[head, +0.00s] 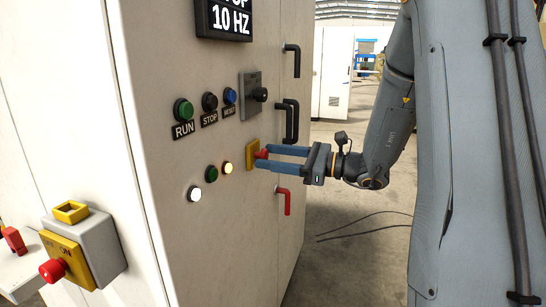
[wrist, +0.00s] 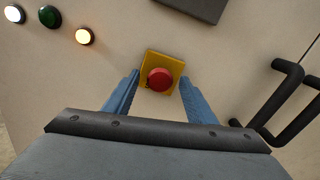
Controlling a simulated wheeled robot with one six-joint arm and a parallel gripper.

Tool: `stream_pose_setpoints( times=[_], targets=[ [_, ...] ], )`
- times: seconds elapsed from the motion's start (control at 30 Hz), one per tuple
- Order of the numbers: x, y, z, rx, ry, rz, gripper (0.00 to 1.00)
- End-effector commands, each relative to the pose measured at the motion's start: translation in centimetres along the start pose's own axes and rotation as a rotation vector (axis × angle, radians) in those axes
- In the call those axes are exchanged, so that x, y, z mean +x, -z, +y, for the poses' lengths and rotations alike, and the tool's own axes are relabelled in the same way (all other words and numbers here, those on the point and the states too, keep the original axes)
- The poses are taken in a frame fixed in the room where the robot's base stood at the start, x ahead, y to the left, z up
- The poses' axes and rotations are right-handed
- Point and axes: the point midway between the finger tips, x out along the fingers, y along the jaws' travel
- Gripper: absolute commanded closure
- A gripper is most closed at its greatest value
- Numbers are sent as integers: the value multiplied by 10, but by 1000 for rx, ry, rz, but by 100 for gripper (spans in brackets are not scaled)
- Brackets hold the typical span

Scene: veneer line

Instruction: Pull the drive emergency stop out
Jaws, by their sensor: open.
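The drive emergency stop is a red mushroom button (wrist: 159,79) on a yellow square plate (wrist: 178,66), fixed to the cabinet front. In the head view the button (head: 262,154) is partly hidden by my gripper (head: 262,159). My gripper is open, with its two blue fingers reaching toward the cabinet. In the wrist view the fingers (wrist: 160,92) stand on either side of the button, with a gap on each side. I cannot tell how deep the fingertips reach beside it.
The cabinet face holds RUN (head: 183,110), STOP (head: 210,102) and blue (head: 229,96) buttons, a rotary switch (head: 260,94), a lit amber lamp (head: 227,168), black handles (head: 291,120) and a red handle (head: 284,201).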

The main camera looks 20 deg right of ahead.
Motion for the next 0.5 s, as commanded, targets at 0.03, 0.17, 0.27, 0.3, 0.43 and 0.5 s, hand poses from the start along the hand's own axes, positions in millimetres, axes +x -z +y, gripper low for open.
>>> stream_pose_setpoints(
  times=[0.03,0.17,0.27,0.3,0.43,0.5],
  targets=[
    [0,0,0,0,0,0,49],
    [0,0,0,0,0,0,57],
    [0,0,0,0,0,1,74],
    [0,0,0,0,0,1,81],
    [0,0,0,0,0,1,100],
    [-1,0,0,0,0,1,100]
  ],
)
